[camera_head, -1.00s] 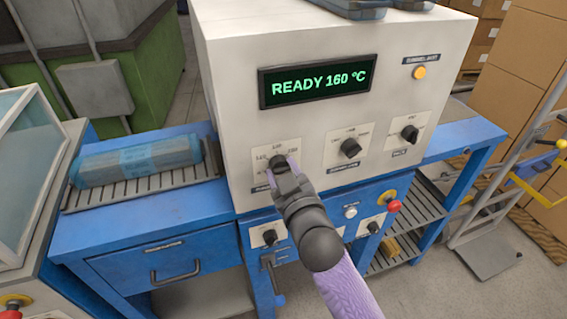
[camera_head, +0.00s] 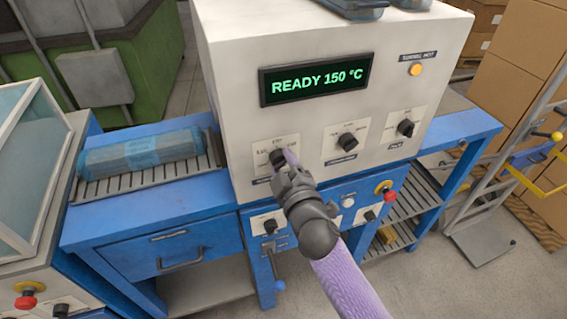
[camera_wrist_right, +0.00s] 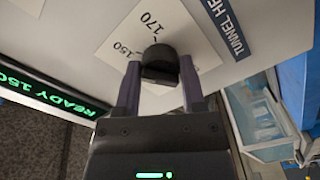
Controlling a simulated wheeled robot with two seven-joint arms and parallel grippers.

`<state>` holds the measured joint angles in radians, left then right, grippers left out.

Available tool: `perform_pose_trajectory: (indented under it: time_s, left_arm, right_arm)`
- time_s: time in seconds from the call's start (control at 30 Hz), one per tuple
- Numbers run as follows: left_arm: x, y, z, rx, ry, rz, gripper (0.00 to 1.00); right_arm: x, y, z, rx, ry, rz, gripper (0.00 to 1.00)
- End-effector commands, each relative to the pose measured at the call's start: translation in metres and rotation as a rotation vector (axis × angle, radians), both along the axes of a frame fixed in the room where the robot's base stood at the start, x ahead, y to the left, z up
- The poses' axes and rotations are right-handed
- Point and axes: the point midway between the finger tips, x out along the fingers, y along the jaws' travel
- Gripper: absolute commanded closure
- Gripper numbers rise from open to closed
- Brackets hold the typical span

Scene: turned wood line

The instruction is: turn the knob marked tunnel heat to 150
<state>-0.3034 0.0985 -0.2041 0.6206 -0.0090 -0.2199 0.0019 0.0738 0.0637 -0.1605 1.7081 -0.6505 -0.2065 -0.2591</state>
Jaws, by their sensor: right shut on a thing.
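The tunnel heat knob (camera_head: 277,157) is a black knob on a white scale plate at the lower left of the cream machine front (camera_head: 230,110). My right gripper (camera_head: 283,164) is shut on it. In the right wrist view one purple finger lies on each side of the knob (camera_wrist_right: 160,62). The plate there shows 150 and 170, and the blue label (camera_wrist_right: 228,30) reads "TUNNEL HE", the rest cut off. The display (camera_head: 316,80) reads READY 150 °C. The knob's pointer is hard to make out. My left gripper is not in view.
Two similar black knobs (camera_head: 347,141) (camera_head: 405,127) sit to the right. A red button (camera_head: 388,185) and smaller knobs are on the blue panel below. A blue wrapped pack (camera_head: 140,153) lies on the slatted conveyor at left. An amber lamp (camera_head: 416,69) is at upper right.

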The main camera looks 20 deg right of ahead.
Motion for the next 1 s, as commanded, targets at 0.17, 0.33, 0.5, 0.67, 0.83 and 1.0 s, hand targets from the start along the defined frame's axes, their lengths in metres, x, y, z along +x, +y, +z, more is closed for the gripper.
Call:
perform_pose_trajectory:
  time_s: [0.17, 0.33, 0.5, 0.67, 0.83, 1.0]
  left_arm:
    - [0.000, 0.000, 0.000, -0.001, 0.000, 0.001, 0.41]
    - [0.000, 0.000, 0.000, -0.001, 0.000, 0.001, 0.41]
    - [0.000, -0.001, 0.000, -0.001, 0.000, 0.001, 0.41]
    - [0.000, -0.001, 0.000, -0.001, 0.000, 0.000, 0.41]
    - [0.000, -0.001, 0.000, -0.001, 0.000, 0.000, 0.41]
    - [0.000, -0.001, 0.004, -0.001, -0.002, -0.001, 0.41]
  right_arm:
    - [0.000, 0.000, 0.000, -0.007, -0.001, 0.001, 1.00]
    - [0.000, 0.000, 0.000, -0.007, -0.001, 0.001, 1.00]
    - [0.000, 0.000, 0.000, -0.006, -0.001, 0.001, 0.34]
    - [0.000, 0.000, 0.000, -0.006, -0.001, 0.001, 0.13]
    - [0.000, 0.000, 0.000, -0.006, 0.000, 0.000, 0.13]
    - [-0.015, 0.000, 0.000, -0.005, 0.002, 0.000, 0.13]
